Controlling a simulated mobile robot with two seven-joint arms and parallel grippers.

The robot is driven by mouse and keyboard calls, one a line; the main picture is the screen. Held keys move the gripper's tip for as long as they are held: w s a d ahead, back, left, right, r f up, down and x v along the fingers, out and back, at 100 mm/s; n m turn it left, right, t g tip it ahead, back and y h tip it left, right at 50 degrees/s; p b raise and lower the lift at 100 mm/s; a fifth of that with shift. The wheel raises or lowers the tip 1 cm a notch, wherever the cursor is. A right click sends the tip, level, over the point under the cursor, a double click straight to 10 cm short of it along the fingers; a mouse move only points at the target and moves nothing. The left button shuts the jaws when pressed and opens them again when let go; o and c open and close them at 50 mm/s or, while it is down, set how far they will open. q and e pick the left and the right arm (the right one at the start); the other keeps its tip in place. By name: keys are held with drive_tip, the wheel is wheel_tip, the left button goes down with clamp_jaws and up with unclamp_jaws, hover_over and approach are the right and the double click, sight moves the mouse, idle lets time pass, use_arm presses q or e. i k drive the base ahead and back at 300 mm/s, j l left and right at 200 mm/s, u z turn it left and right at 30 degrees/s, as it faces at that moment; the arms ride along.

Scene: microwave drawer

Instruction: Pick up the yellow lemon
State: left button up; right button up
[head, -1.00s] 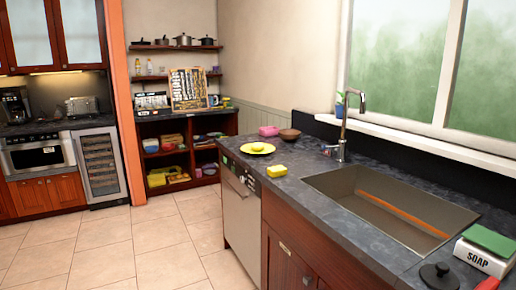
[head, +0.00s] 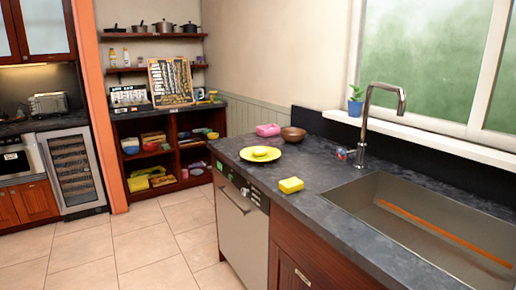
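A yellow lemon (head: 261,151) lies on a yellow plate (head: 247,155) on the dark countertop, near the counter's far left corner. Nothing covers it. Neither of my grippers shows in the head view.
A yellow sponge (head: 291,185) lies on the counter's front edge, nearer than the plate. A faucet (head: 368,125) and sink (head: 420,215) are to the right. The tiled floor (head: 150,240) at left is clear.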

sight(260, 150)
drive_tip(key=i+j+z, duration=0.15)
drive_tip(key=i+j, duration=0.65)
